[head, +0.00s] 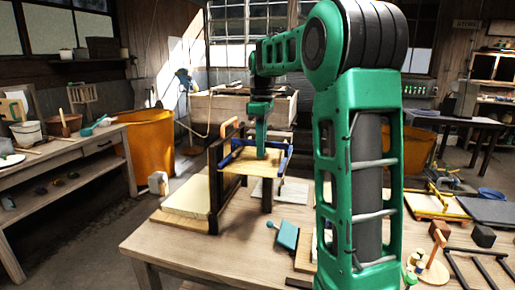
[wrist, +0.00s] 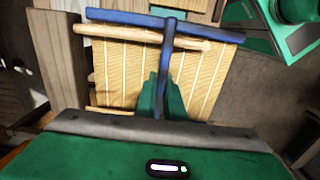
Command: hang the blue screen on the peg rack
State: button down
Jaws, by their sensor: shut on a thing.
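The blue screen (head: 284,162) has blue bars along a tan, ribbed panel. It shows at the dark peg rack (head: 214,190), which stands on the workbench. My gripper (head: 261,152) points down at the screen. In the wrist view, a blue crossbar (wrist: 125,18) runs across the top, and a blue bar (wrist: 164,65) runs down from it between my green fingers (wrist: 160,100), which are shut on it. A pale wooden rod (wrist: 190,44) lies close to the crossbar. I cannot tell whether the screen rests on a peg.
A pale block (head: 186,194) lies left of the rack. A teal paddle-like tool (head: 288,235) lies in front on the workbench (head: 180,250). An orange bin (head: 150,150) stands behind at left. Framed boards (head: 437,205) and dark blocks lie at right. My arm hides part of the bench.

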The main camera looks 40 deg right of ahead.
jog(key=shift+f, duration=0.3)
jog(key=c, duration=1.8)
grip_release()
jog(key=shift+o, duration=0.2)
jog(key=shift+r, duration=0.1)
notch_tip(320, 180, up, 10)
jog(key=shift+w+r, duration=0.1)
jog(key=shift+r, duration=0.1)
